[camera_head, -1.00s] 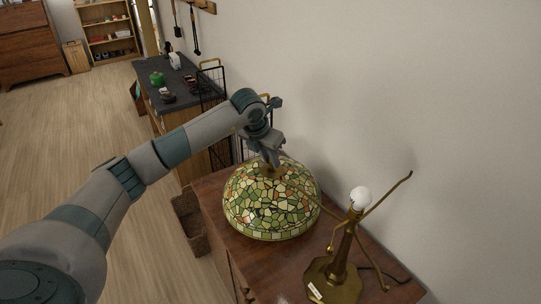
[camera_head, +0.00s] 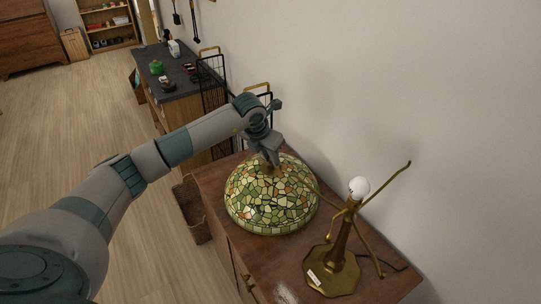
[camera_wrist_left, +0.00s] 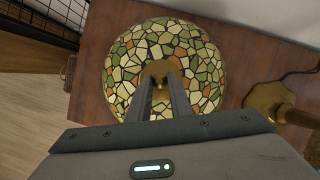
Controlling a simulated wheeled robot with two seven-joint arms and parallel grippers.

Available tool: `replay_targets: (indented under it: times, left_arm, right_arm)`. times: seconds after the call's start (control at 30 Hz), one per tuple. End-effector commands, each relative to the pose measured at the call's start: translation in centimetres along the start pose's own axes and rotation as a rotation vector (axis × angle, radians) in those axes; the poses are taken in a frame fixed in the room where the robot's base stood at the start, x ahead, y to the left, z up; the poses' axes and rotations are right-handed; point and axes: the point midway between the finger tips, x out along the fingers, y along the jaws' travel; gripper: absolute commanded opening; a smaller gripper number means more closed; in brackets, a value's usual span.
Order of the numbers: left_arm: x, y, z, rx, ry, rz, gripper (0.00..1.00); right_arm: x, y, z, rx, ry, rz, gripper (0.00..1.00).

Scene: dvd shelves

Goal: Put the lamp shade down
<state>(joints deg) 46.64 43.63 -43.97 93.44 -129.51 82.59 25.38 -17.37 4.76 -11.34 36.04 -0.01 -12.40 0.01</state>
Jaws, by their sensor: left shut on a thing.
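The stained-glass lamp shade (camera_head: 270,205), a dome of green, cream and orange pieces, is upright at the left end of the wooden cabinet top (camera_head: 285,268). It looks to be resting on the wood or just above it; I cannot tell which. My left gripper (camera_head: 271,160) comes down from above and is shut on the brass cap at its top. In the left wrist view my left gripper (camera_wrist_left: 157,82) meets the cap in the middle of the shade (camera_wrist_left: 190,58). The brass lamp base (camera_head: 333,268) with its bulb stands to the right of the shade. My right gripper is not in view.
A wicker basket (camera_head: 191,208) stands on the floor left of the cabinet. A dark counter (camera_head: 180,77) with small items and black wire racks (camera_head: 211,75) lies behind. The wall closes off the right side. The lamp's brass arms (camera_head: 385,190) reach out near the shade.

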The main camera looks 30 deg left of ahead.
Motion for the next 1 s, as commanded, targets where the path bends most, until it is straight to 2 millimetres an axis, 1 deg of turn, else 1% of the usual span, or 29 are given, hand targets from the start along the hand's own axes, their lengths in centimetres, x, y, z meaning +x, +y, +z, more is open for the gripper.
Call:
replay_targets:
  times: [0.03,0.3,0.33,0.4,0.57,0.87,0.93,1.0]
  left_arm:
    - [-0.3,0.0,0.3,0.000,-0.007,-0.001,0.00]
    - [-0.1,0.0,0.3,-0.001,-0.007,-0.001,0.00]
    - [0.1,0.0,0.0,0.000,0.000,0.000,0.21]
    - [0.1,0.0,0.0,0.000,0.000,0.000,0.37]
    - [0.1,0.0,0.0,0.000,0.000,0.000,0.37]
    - [-0.1,0.0,0.0,0.000,0.000,0.000,0.37]
    - [-0.5,0.0,0.1,0.000,-0.002,0.000,0.37]
    - [-1.2,0.0,0.1,0.000,-0.002,-0.001,0.37]
  right_arm:
    - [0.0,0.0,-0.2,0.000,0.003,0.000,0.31]
    - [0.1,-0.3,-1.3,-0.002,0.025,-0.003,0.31]
    - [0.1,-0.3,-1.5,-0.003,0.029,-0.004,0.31]
    - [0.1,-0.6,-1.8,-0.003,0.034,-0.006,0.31]
    - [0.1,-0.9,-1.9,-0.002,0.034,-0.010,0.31]
    - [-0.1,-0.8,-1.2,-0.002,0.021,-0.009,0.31]
    - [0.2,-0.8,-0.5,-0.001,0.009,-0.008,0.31]
    - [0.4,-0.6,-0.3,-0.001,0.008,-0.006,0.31]
